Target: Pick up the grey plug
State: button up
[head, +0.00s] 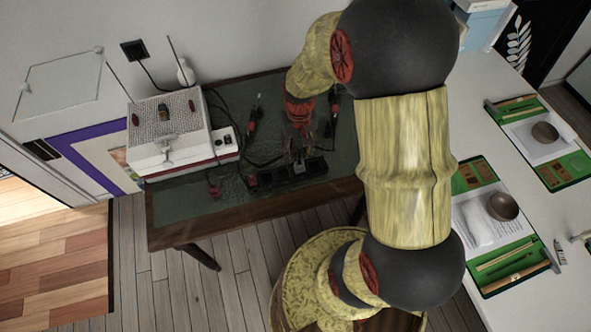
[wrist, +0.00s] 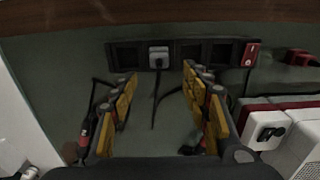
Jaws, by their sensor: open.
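The grey plug (wrist: 158,54) sits in a socket of the black power strip (wrist: 128,55) in the wrist view, with a dark cable hanging from it toward me. My gripper (wrist: 159,76) is open and empty. Its yellow-padded fingers point at the strip, one on each side of the plug's line and apart from it. In the head view, my gripper (head: 300,152) is low over the table, just behind the power strip (head: 285,176). I cannot make out the plug clearly there.
The strip lies near the dark green table's (head: 180,202) wooden front edge. A white box (head: 168,135) stands left on the table. Dark cables and red-and-black tools (head: 254,116) lie around my gripper. A white table (head: 472,128) with trays is at right.

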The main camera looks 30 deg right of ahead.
aim_at(300, 167)
notch_tip(300, 167, down, 7)
jog(key=shift+r+b, duration=0.2)
jog(key=shift+b, duration=1.05)
jog(key=shift+c, duration=0.8)
grip_shut()
jog(key=shift+r, duration=0.1)
